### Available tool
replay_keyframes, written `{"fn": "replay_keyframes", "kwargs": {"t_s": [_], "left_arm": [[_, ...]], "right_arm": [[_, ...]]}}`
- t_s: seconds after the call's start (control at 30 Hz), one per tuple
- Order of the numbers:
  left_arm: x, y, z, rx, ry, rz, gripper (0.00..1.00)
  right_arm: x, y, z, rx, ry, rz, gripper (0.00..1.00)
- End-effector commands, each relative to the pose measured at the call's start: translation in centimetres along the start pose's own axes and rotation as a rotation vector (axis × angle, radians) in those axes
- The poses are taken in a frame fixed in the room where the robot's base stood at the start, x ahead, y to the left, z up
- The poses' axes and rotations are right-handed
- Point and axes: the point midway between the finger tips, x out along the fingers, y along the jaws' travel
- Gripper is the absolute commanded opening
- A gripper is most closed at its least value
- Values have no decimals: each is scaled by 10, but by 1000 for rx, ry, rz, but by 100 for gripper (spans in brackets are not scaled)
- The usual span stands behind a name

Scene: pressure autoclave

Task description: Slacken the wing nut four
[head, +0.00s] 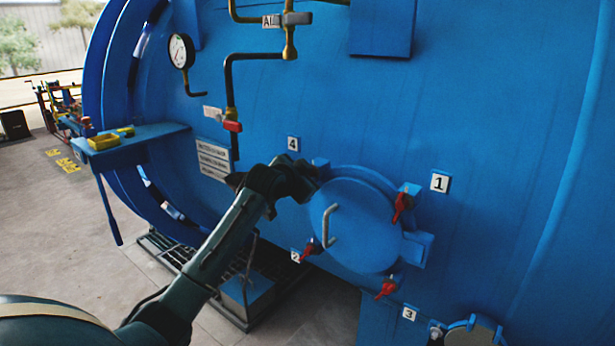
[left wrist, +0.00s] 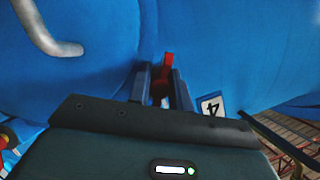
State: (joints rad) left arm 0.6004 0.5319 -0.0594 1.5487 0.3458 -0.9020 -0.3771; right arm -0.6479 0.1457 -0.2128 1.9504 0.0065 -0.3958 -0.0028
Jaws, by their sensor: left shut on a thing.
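The round blue hatch cover (head: 355,225) with a bent grey handle (head: 329,224) sits on the big blue vessel. Plate 4 (head: 293,143) is above left of the cover, and it also shows upside down in the left wrist view (left wrist: 211,107). My left gripper (head: 311,174) is at the cover's upper left edge and hides wing nut four in the head view. In the left wrist view, red wing nut four (left wrist: 168,63) stands between the fingers, which are shut on it. My right gripper is not in view.
Other red wing nuts sit around the cover by plate 1 (head: 440,182), plate 2 (head: 296,255) and plate 3 (head: 409,313). A gauge (head: 181,51) and pipe with a red valve handle (head: 233,126) are above left. A blue shelf (head: 150,140) juts out at left.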

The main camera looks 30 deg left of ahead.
Motion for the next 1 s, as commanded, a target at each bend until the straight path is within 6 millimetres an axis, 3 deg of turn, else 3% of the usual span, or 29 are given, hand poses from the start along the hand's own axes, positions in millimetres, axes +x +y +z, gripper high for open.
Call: {"fn": "replay_keyframes", "kwargs": {"t_s": [0.27,0.3,0.53,0.83,1.0], "left_arm": [[0,0,1,0,-3,1,0],[0,0,1,0,-3,1,23],[0,0,1,1,-2,0,42],[-2,0,1,1,-1,0,42],[-19,1,1,4,1,-1,42]], "right_arm": [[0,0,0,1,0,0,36],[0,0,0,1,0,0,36],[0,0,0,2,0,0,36],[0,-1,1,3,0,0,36],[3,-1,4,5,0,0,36]]}}
